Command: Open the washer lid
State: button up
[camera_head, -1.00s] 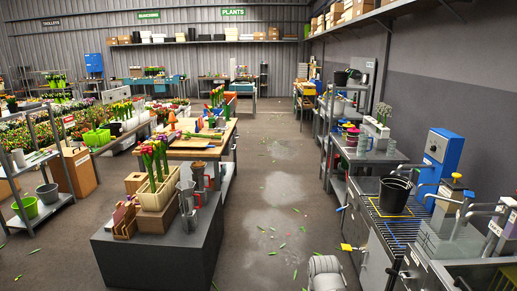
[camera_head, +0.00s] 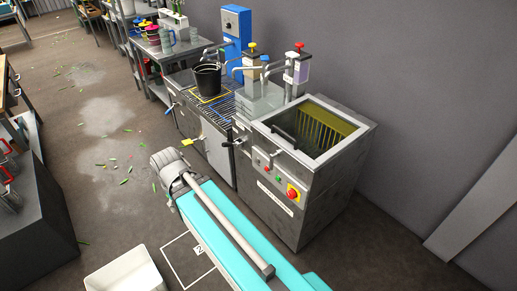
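The washer (camera_head: 335,190) is a grey metal cabinet right of centre, with a pale rectangular top frame. Inside the frame I see a dark interior and a yellow slatted rack (camera_head: 325,125). Whether a clear lid covers this top or it is open, I cannot tell. A dark bar (camera_head: 282,136) shows near the left side of the frame. A small lever (camera_head: 277,153) stands on the front edge. The front panel has small buttons and a red knob on yellow (camera_head: 293,194).
A wire-topped bench with a black bucket (camera_head: 207,77) adjoins the washer at its left. Pump bottles (camera_head: 298,68) stand behind. A white bin (camera_head: 126,275) is at the bottom left. Bare floor lies left of the washer, with scattered leaves. A grey wall is behind.

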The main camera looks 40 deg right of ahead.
aim_at(257, 124)
jog(key=z, duration=1.2)
